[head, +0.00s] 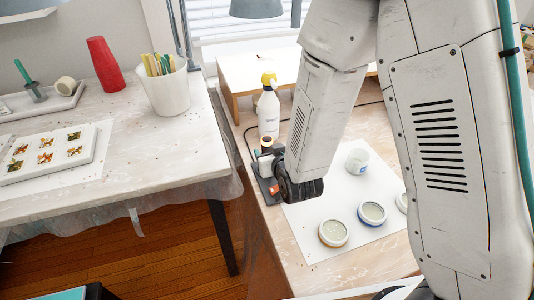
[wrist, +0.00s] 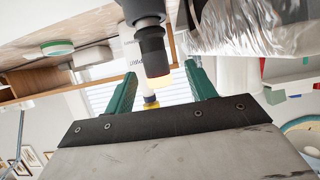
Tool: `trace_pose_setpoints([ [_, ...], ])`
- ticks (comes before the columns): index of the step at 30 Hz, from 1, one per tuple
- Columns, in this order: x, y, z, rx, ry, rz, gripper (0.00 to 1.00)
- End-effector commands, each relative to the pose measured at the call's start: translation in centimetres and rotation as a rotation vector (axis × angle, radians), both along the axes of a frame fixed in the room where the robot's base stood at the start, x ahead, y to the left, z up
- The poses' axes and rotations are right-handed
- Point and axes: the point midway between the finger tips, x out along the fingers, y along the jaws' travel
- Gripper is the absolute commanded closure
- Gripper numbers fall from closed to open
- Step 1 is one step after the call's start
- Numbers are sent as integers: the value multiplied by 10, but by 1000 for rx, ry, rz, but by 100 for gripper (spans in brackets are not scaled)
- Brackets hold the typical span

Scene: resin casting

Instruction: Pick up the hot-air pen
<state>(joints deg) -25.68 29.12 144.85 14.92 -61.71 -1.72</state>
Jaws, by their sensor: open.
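The hot-air pen appears to be the dark grey cylinder (wrist: 153,48) with a pale orange end in the wrist view. It lies between the two green fingers of my gripper (wrist: 159,70), which are spread with gaps on both sides. I cannot tell its depth relative to the fingertips. In the head view, a small upright piece with a brown top (head: 266,143) stands just left of my arm's dark wrist and may be the same pen. My fingers are hidden or unclear in that view.
A white bottle with a yellow top (head: 268,108) stands close behind. Open jars (head: 333,232) and a white-blue jar (head: 357,161) stand on a white sheet to the right. The left table holds a white cup of sticks (head: 167,90), a red cup stack (head: 105,64) and a mould tray (head: 48,155).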

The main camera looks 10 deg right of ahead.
Motion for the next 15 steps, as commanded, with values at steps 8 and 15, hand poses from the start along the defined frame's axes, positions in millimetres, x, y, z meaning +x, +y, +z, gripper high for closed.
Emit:
trace_pose_setpoints([
  [8, 34, 2, -12, 0, 0, -2, 44],
  [15, 60, 7, -22, -1, 1, -1, 44],
])
